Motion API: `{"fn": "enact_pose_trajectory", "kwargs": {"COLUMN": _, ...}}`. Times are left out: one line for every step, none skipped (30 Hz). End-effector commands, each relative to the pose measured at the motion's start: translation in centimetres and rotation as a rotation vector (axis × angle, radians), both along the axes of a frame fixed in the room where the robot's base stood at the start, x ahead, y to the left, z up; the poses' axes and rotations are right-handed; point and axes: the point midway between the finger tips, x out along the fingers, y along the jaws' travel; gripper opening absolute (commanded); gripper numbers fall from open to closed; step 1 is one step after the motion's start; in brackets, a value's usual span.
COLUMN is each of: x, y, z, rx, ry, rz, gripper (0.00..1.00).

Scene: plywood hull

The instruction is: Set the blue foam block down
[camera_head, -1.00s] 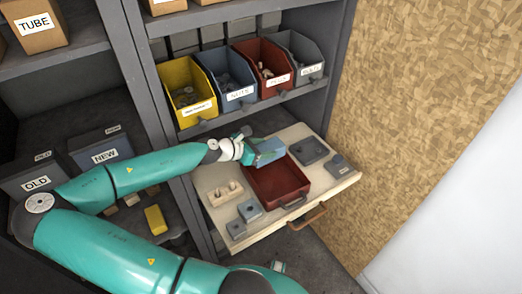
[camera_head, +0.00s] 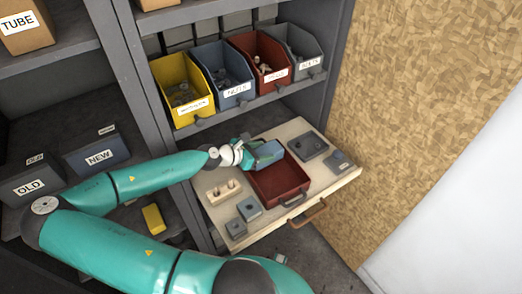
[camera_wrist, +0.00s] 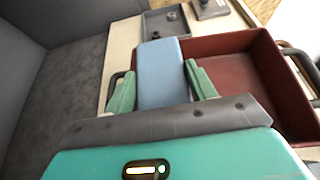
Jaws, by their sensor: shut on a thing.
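The blue foam block (camera_head: 268,154) is held by my gripper (camera_head: 248,153) over the back left side of the red tray (camera_head: 280,185) in the head view. In the wrist view the block (camera_wrist: 161,75) sits between the two green fingers of my gripper (camera_wrist: 162,88), which are shut on it. The red tray (camera_wrist: 230,85) lies to the right of the block there and looks empty where it shows. I cannot tell whether the block touches the tray's rim.
The tray stands on a pulled-out wooden drawer (camera_head: 345,182). Around it are a wooden peg block (camera_head: 223,192), small grey blocks (camera_head: 249,208) and a dark grey tray (camera_head: 307,146). Labelled bins (camera_head: 182,90) stand on the shelf above. A chipboard wall (camera_head: 420,100) is at the right.

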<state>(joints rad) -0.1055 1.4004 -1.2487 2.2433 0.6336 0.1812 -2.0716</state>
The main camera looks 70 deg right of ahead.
Motion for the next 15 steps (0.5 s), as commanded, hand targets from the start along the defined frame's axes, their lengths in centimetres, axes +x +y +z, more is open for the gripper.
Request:
{"fn": "enact_pose_trajectory", "kwargs": {"x": 0.0, "y": 0.0, "z": -0.1, "rx": 0.001, "ry": 0.001, "rz": 0.000, "gripper": 0.34}}
{"fn": "enact_pose_trajectory", "kwargs": {"x": 0.0, "y": 0.0, "z": -0.2, "rx": 0.001, "ry": 0.001, "rz": 0.000, "gripper": 0.34}}
{"fn": "enact_pose_trajectory", "kwargs": {"x": 0.0, "y": 0.0, "z": -0.4, "rx": 0.001, "ry": 0.002, "rz": 0.000, "gripper": 0.34}}
{"fn": "enact_pose_trajectory", "kwargs": {"x": 0.0, "y": 0.0, "z": -0.4, "rx": 0.001, "ry": 0.002, "rz": 0.000, "gripper": 0.34}}
{"fn": "enact_pose_trajectory", "kwargs": {"x": 0.0, "y": 0.0, "z": -0.5, "rx": 0.001, "ry": 0.001, "rz": 0.000, "gripper": 0.34}}
{"fn": "enact_pose_trajectory", "kwargs": {"x": 0.0, "y": 0.0, "z": -0.6, "rx": 0.002, "ry": 0.000, "rz": 0.000, "gripper": 0.34}}
{"fn": "enact_pose_trajectory", "kwargs": {"x": 0.0, "y": 0.0, "z": -0.7, "rx": 0.001, "ry": 0.001, "rz": 0.000, "gripper": 0.34}}
{"fn": "enact_pose_trajectory", "kwargs": {"x": 0.0, "y": 0.0, "z": -0.8, "rx": 0.001, "ry": 0.001, "rz": 0.000, "gripper": 0.34}}
{"fn": "enact_pose_trajectory", "kwargs": {"x": 0.0, "y": -0.1, "z": -0.9, "rx": 0.001, "ry": 0.002, "rz": 0.000, "gripper": 0.34}}
{"fn": "enact_pose_trajectory", "kwargs": {"x": 0.0, "y": -0.1, "z": -1.0, "rx": 0.001, "ry": 0.002, "rz": 0.000, "gripper": 0.34}}
{"fn": "enact_pose_trajectory", "kwargs": {"x": 0.0, "y": -0.1, "z": -1.1, "rx": 0.001, "ry": 0.002, "rz": 0.000, "gripper": 0.34}}
{"fn": "enact_pose_trajectory", "kwargs": {"x": 0.0, "y": -0.1, "z": -1.2, "rx": 0.001, "ry": 0.001, "rz": 0.000, "gripper": 0.34}}
{"fn": "enact_pose_trajectory", "kwargs": {"x": 0.0, "y": -0.1, "z": -1.2, "rx": 0.000, "ry": 0.000, "rz": -0.001, "gripper": 0.34}}
{"fn": "enact_pose_trajectory", "kwargs": {"x": 0.0, "y": -0.1, "z": -1.2, "rx": 0.000, "ry": 0.000, "rz": -0.001, "gripper": 0.34}}
{"fn": "enact_pose_trajectory", "kwargs": {"x": 0.0, "y": -0.1, "z": -1.2, "rx": 0.000, "ry": 0.000, "rz": -0.001, "gripper": 0.34}}
